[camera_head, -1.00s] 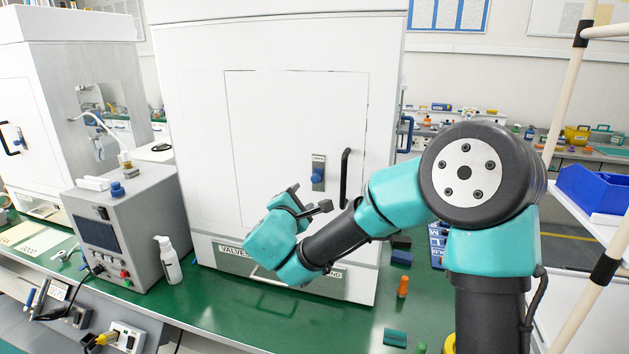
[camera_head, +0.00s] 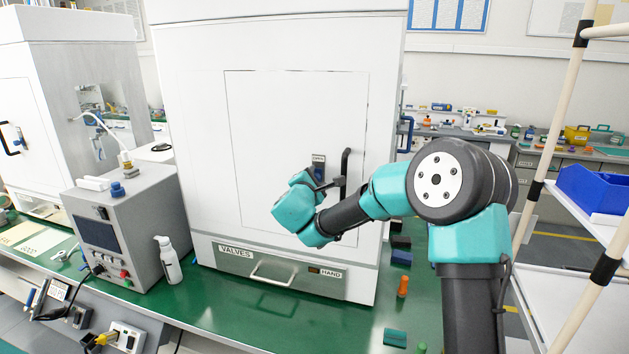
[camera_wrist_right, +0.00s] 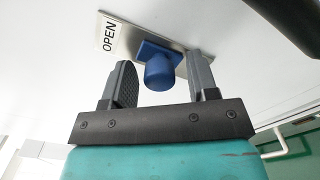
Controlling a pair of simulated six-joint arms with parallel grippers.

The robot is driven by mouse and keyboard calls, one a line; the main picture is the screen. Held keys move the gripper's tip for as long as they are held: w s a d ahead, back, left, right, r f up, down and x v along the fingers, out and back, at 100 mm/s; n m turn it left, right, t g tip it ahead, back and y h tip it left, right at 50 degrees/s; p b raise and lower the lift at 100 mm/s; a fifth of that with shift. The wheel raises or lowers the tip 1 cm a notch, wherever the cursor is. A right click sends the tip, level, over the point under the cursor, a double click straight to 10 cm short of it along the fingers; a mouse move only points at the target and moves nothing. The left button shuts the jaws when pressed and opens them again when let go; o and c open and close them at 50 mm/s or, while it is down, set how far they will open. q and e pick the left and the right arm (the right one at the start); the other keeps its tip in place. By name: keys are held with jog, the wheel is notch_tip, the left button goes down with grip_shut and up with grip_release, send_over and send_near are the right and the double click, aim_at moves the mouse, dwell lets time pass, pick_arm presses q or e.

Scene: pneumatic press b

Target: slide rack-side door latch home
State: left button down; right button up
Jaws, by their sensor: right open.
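The door latch is a blue knob (camera_wrist_right: 160,70) on a silver plate (camera_wrist_right: 140,38) marked OPEN, on the white cabinet door (camera_head: 270,130). In the head view the plate (camera_head: 318,160) shows, but the knob is mostly hidden behind my right gripper (camera_head: 320,184). In the right wrist view my right gripper (camera_wrist_right: 160,80) is open, one finger on each side of the knob, with gaps on both sides. I cannot tell how deep the fingers reach around it. My left gripper is not in view.
A black door handle (camera_head: 345,165) stands just right of the latch, close to my right gripper. Below the door is a drawer (camera_head: 232,262) labelled VALVES and HAND. A grey control box (camera_head: 130,225) and white bottle (camera_head: 168,260) stand left on the green bench.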

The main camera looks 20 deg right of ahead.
grip_shut()
jog(key=shift+f, duration=0.85)
grip_release()
jog(key=shift+s+a, duration=0.1)
jog(key=v, duration=1.7)
